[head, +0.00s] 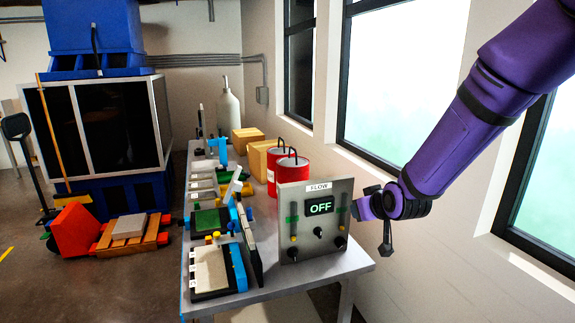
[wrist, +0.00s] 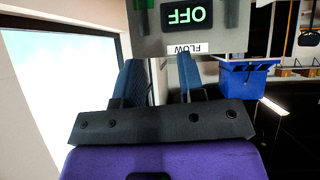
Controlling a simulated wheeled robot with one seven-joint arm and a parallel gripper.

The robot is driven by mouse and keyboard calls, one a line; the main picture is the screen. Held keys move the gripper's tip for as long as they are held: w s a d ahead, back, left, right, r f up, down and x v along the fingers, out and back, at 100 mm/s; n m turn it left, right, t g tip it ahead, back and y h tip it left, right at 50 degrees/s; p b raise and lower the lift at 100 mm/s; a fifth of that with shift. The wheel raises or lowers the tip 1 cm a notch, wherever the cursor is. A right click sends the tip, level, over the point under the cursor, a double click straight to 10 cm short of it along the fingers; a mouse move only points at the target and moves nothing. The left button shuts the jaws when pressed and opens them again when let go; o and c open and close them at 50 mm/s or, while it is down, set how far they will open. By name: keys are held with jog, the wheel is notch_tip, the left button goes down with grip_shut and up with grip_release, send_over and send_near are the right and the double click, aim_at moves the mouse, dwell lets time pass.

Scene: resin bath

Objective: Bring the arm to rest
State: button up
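My arm, purple with black bands, reaches in from the upper right of the head view. My gripper (head: 359,207) is just right of the grey control panel (head: 288,217), near its right edge. In the wrist view my gripper (wrist: 160,70) shows two blue fingers well apart with nothing held between them. The panel (wrist: 220,42) shows upside down beyond the fingertips, with its FLOW label and a display reading OFF. I cannot tell how close the fingers are to the panel, but no contact is visible.
The panel stands at the near right of a long workbench (head: 318,271) crowded with trays, red cans (head: 290,172) and cardboard boxes (head: 259,158). Windows (head: 405,80) line the right wall behind my arm. A blue-topped cabinet (head: 95,125) and orange pallet jack (head: 73,230) stand left.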

jog(key=s+d+r+g+h, duration=0.1)
jog(key=s+d+r, duration=0.3)
jog(key=s+r, duration=0.35)
jog(key=s+d+r+m+g, duration=0.1)
jog(key=s+d+r, duration=0.1)
jog(key=s, duration=0.7)
jog(key=s+d+r+m+g+h, duration=0.1)
jog(key=s+r, duration=0.3)
jog(key=s, duration=0.5)
jog(key=s+d+r+m+g, duration=0.1)
jog(key=s+d+r+g, duration=0.1)
jog(key=s, duration=0.7)
jog(key=shift+d+r+m, duration=0.3)
jog(key=shift+d+r, duration=0.45)
